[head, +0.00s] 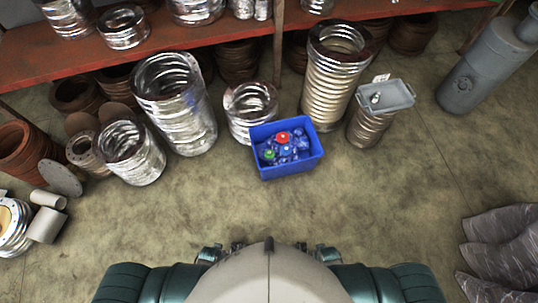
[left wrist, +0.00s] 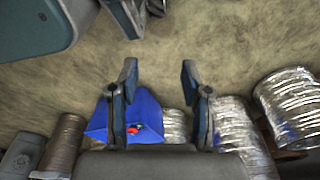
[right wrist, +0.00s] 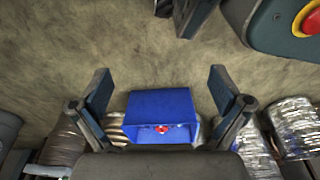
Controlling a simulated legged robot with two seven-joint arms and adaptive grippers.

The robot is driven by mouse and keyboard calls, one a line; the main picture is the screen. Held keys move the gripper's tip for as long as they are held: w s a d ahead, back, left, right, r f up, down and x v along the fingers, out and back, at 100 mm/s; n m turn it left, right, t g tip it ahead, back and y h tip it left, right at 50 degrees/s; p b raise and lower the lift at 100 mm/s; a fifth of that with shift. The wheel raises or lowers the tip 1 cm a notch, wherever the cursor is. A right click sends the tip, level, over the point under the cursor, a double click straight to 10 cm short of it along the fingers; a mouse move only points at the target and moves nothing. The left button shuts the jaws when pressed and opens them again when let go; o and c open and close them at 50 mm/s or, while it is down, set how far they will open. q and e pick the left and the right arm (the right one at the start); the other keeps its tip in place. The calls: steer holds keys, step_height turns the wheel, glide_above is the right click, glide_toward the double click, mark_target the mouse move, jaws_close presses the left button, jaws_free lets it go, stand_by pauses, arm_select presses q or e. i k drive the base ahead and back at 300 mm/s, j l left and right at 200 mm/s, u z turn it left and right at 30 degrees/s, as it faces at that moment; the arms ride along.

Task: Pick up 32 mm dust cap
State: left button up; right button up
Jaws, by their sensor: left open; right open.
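A blue bin (head: 290,170) stands on the floor ahead, holding several blue parts, one red round piece (head: 282,137) and a small green one (head: 269,154). I cannot tell which piece, if any, is the 32 mm dust cap.
Silvery ribbed coils (head: 176,105) stand behind and left of the bin. A red shelf (head: 190,42) runs along the back. A grey cylinder (head: 485,65) is at the right, dark wrapped sacks (head: 500,245) at the lower right. The floor before the bin is clear.

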mark_target(269, 154)
steer(key=i+j+z, duration=0.2)
steer(key=i, duration=0.25)
steer(key=i+z, duration=0.2)
steer(key=i, duration=0.25)
